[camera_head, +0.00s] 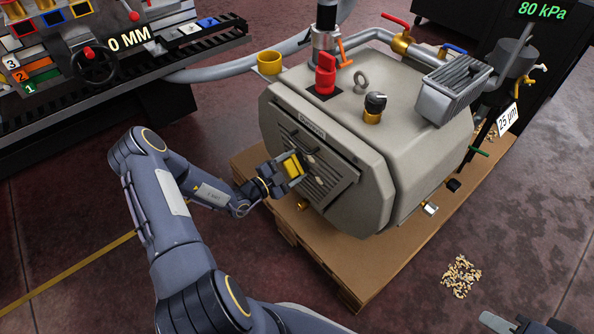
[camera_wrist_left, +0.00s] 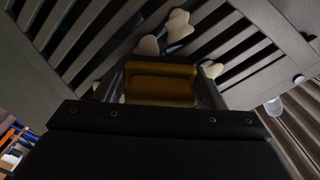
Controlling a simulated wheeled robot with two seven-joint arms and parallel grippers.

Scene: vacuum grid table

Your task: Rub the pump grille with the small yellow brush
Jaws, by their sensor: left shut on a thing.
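The pump (camera_head: 420,150) is a large beige-grey box on a wooden pallet. Its grille (camera_head: 325,185) is a dark slatted panel on the side facing my left arm. My left gripper (camera_head: 289,168) is shut on the small yellow brush (camera_head: 293,166) and holds it right at the grille's left part. The left wrist view shows the brush (camera_wrist_left: 161,82) between the fingers, close against the slats (camera_wrist_left: 230,45). Whether its bristles touch the slats is hidden. Several pale chips (camera_wrist_left: 178,26) lie on the slats around the brush.
The wooden pallet (camera_head: 345,283) sticks out below the pump. A pile of pale chips (camera_head: 461,276) lies on the floor at the right. A machine with a black handwheel (camera_head: 93,65) stands at the upper left. A grey hose (camera_head: 225,71) runs behind to the pump.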

